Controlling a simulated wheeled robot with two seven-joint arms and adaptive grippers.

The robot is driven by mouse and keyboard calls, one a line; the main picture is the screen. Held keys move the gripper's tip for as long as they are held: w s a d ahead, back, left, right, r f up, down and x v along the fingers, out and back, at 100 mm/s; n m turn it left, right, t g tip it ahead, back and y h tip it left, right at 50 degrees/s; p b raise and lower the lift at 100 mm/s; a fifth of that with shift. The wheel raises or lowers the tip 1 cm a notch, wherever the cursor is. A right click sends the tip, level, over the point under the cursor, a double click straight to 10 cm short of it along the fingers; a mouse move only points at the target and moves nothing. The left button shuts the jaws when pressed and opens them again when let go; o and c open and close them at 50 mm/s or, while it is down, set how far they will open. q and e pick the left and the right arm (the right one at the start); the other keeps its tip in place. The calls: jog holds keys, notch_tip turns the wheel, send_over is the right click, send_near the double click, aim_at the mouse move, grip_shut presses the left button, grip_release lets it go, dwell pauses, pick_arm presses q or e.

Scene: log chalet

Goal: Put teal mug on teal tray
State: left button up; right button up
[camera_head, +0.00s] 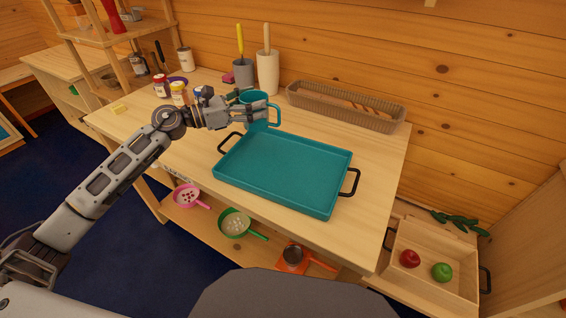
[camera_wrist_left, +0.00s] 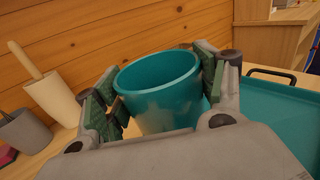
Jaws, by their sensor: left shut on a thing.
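The teal mug (camera_head: 254,97) is beyond the tray's far left corner in the head view, with its handle to the right. My left gripper (camera_head: 262,112) is shut on the mug. In the left wrist view the mug (camera_wrist_left: 160,85) sits upright between the two green-padded fingers of the gripper (camera_wrist_left: 155,95). Whether its base touches the table cannot be told. The teal tray (camera_head: 285,172) lies empty on the table, with black handles at its left and right ends. It also shows at the right of the left wrist view (camera_wrist_left: 278,112). My right gripper is not in view.
A wicker basket (camera_head: 345,107) lies along the wall behind the tray. A cream holder (camera_head: 267,74) and a grey holder (camera_head: 243,72) stand behind the mug. Jars (camera_head: 161,88) stand left of the gripper. The table (camera_head: 375,165) right of the tray is clear.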

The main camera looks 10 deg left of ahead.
aim_at(255, 125)
pick_arm(q)
jog(key=shift+f, duration=0.55)
notch_tip(255, 125, down, 5)
jog(key=shift+r+b, duration=0.1)
jog(key=shift+b, duration=0.3)
jog(key=shift+f, duration=0.85)
notch_tip(255, 125, down, 2)
jog(key=shift+f, duration=0.1)
jog(key=shift+f+b, duration=0.1)
jog(key=shift+b, duration=0.2)
jog(key=o, duration=1.2)
jog(key=shift+f, duration=0.1)
jog(key=shift+o, duration=0.2)
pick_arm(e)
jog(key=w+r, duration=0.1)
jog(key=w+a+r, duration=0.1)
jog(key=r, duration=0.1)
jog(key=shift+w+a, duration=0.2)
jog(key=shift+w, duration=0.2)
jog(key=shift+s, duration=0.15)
